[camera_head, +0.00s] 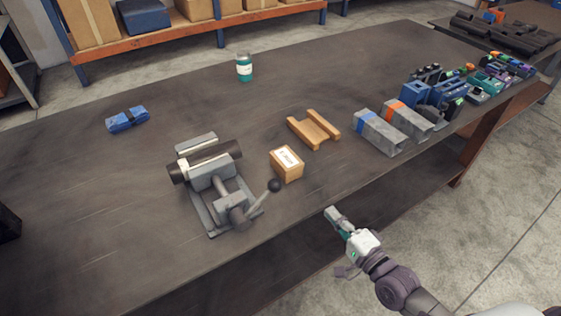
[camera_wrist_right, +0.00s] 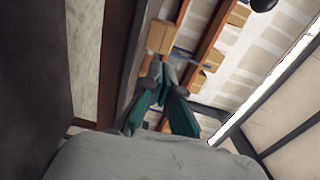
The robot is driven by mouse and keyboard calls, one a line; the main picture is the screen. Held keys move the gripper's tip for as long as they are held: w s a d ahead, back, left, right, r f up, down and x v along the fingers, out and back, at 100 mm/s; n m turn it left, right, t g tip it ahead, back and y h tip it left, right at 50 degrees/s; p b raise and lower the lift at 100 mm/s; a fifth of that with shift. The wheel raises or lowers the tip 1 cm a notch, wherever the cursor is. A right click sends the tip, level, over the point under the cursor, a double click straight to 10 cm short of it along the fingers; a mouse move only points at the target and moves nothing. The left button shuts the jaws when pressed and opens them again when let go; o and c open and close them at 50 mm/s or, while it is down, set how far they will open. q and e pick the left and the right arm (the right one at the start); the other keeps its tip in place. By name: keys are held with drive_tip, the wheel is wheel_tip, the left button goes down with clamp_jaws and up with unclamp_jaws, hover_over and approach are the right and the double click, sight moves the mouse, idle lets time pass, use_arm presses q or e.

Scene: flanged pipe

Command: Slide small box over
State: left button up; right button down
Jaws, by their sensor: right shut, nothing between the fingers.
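The small box (camera_head: 287,165) is a light brown carton with a white label on top. It sits on the dark workbench (camera_head: 300,88) between a grey vise and a wooden cradle, in the head view. My right gripper (camera_head: 333,214) reaches in from the lower right, near the bench's front edge, apart from the box. Its fingers (camera_wrist_right: 168,78) are together and empty in the wrist view. A brown box (camera_wrist_right: 161,37) shows beyond the fingertips there; I cannot tell whether it is the same one. My left gripper is not in view.
The vise (camera_head: 211,180) holds a dark pipe, and its ball-ended lever (camera_head: 274,185) stands close to the box. The wooden cradle (camera_head: 314,128) is behind the box to the right. Grey blocks (camera_head: 378,131) stand farther right. Bare bench top lies in front of the box.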

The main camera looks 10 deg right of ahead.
drive_tip(key=r, duration=0.1)
drive_tip(key=p, duration=0.1)
approach(295, 171)
drive_tip(key=p+x, duration=0.1)
drive_tip(key=x, duration=0.5)
drive_tip(key=shift+w+r, duration=0.15)
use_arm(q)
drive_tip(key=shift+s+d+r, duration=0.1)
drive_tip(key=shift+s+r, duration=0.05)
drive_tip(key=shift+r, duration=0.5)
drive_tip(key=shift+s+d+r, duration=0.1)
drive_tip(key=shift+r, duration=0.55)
use_arm(e)
drive_tip(key=shift+w+a, duration=0.2)
drive_tip(key=shift+w, duration=0.4)
